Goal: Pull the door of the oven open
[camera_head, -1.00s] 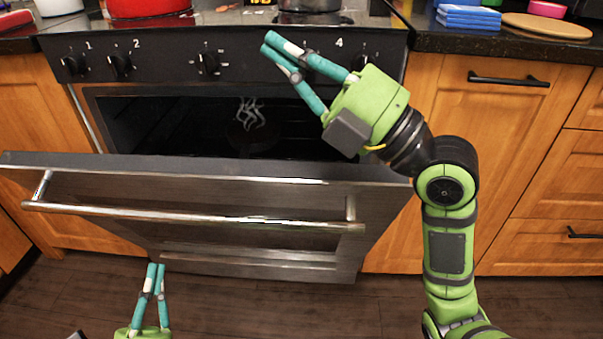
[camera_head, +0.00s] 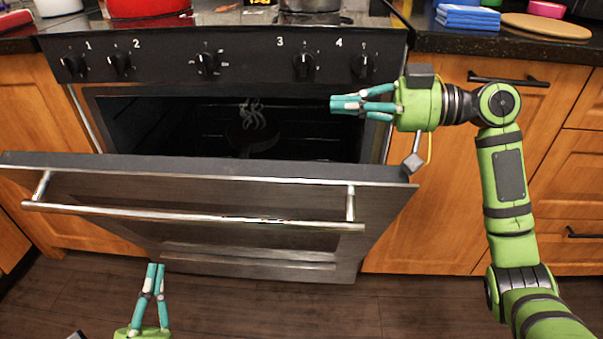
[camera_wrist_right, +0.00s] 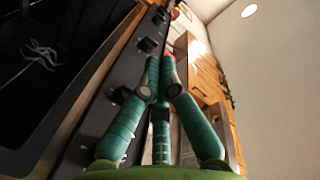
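The oven door (camera_head: 100,192) is partly open, tilted outward from its top edge, with a dark gap above it into the oven cavity (camera_head: 300,130). Its metal bar handle (camera_head: 190,215) runs across the front, and neither gripper touches it. My right gripper (camera_head: 335,103) is in front of the right part of the opening, above the door's top edge, pointing left. Its teal fingers are drawn together and empty; the right wrist view shows their tips (camera_wrist_right: 161,75) close together. My left gripper (camera_head: 155,266) is low in front of the door, fingers close together and empty.
The control panel with several knobs (camera_head: 207,62) is above the opening. A dark pan-like shape (camera_head: 250,138) with white wavy marks is inside. A red pot (camera_head: 145,7) is on the stove. Wooden cabinets (camera_head: 440,215) flank the oven; floor (camera_head: 320,308) below is clear.

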